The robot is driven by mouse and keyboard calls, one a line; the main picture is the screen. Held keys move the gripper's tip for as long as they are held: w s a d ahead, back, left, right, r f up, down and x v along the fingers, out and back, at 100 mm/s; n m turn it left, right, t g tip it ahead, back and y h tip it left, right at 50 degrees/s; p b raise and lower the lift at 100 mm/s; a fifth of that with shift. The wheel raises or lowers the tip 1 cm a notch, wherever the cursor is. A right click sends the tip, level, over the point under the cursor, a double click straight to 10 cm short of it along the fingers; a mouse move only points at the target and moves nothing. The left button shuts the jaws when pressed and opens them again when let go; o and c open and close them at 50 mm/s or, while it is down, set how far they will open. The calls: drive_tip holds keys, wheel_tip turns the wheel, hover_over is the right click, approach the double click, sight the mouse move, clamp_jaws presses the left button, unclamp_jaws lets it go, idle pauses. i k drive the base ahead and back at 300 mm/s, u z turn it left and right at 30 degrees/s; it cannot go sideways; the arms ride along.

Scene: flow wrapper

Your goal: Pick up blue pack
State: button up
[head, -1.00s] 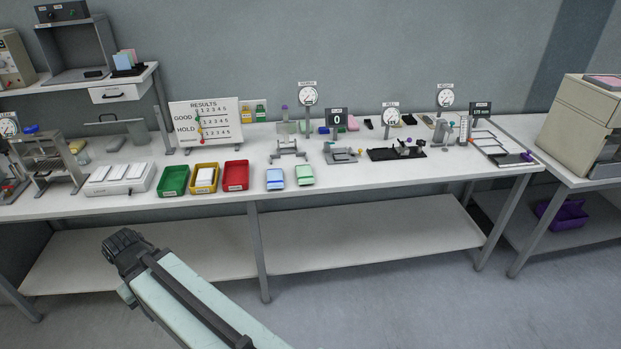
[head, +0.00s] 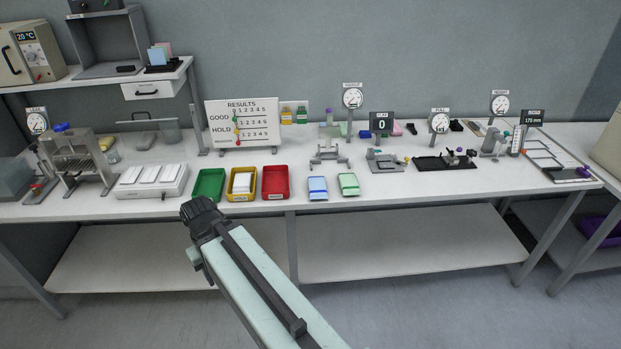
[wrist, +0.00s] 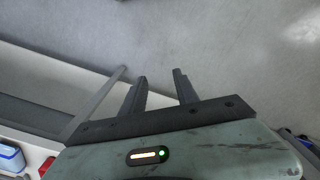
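The blue pack (head: 317,187) lies on the bench top near its front edge, just left of a similar green pack (head: 348,184). In the wrist view a blue item, likely the same pack, shows at the lower left edge (wrist: 10,157). My gripper (wrist: 160,83) is open in the wrist view, its two dark fingers apart with nothing between them. In the head view my arm reaches up from the bottom, in front of the bench and left of the blue pack. The fingers cannot be made out there.
Green (head: 209,185), yellow (head: 229,196) and red (head: 275,182) trays stand left of the packs. A small metal stand (head: 330,152) is behind the packs. A results board (head: 243,124) stands behind the trays. A lower shelf (head: 400,245) runs under the bench.

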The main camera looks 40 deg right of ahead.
sight(316, 184)
drive_tip(key=i, duration=1.15)
drive_tip(key=u, duration=0.05)
